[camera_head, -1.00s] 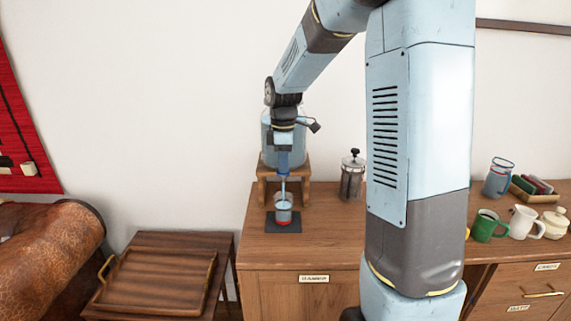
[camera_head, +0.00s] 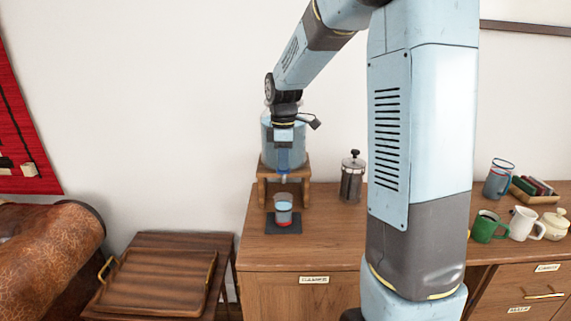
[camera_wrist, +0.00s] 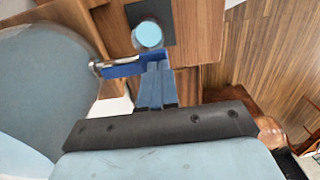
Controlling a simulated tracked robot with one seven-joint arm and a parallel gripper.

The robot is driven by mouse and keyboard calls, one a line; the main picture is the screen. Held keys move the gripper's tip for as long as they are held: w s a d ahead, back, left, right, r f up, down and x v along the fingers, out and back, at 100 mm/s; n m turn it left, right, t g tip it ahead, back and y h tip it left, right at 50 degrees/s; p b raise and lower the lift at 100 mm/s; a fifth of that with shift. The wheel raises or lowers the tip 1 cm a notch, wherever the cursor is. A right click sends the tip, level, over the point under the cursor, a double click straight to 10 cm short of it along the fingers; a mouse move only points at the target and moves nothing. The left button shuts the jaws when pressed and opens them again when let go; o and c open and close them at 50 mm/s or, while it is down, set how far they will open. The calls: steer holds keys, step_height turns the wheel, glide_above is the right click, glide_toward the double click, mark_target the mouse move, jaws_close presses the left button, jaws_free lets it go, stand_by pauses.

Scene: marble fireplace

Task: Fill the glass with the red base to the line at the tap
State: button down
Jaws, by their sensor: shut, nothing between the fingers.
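The glass (camera_head: 283,205) with the red base stands upright on a dark square mat (camera_head: 296,228) below the tap (camera_head: 283,178). It holds pale blue water well up its side; I cannot make out the line. No stream falls from the tap. In the wrist view the glass (camera_wrist: 147,35) shows from above, its round top full of pale blue. My gripper (camera_head: 284,165) is shut and empty in front of the water dispenser (camera_head: 296,143). In the wrist view my gripper (camera_wrist: 158,68) has its fingertips at the blue tap lever (camera_wrist: 122,70), touching or very close.
The dispenser stands on a wooden stand (camera_head: 262,190). A French press (camera_head: 352,178) is to its right. Mugs, including a green one (camera_head: 486,227), and a jug (camera_head: 499,180) are farther right. A wooden tray (camera_head: 155,282) lies on a low table at left.

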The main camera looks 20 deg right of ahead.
steer(key=shift+r, duration=0.2)
step_height(320, 180, up, 14)
stand_by(0.8)
steer(key=shift+f, duration=0.1)
stand_by(1.1)
steer(key=s+f+m+t, duration=0.1)
steer(key=s+m, duration=0.6)
steer(key=s, duration=0.7)
steer(key=s+f+m+t, duration=0.2)
steer(key=s+m+t, duration=0.2)
steer(key=s, duration=1)
steer(key=m, duration=0.3)
steer(key=shift+d+f+m+t, duration=0.25)
steer(key=shift+d+m+t, duration=0.05)
steer(key=shift+d, duration=0.05)
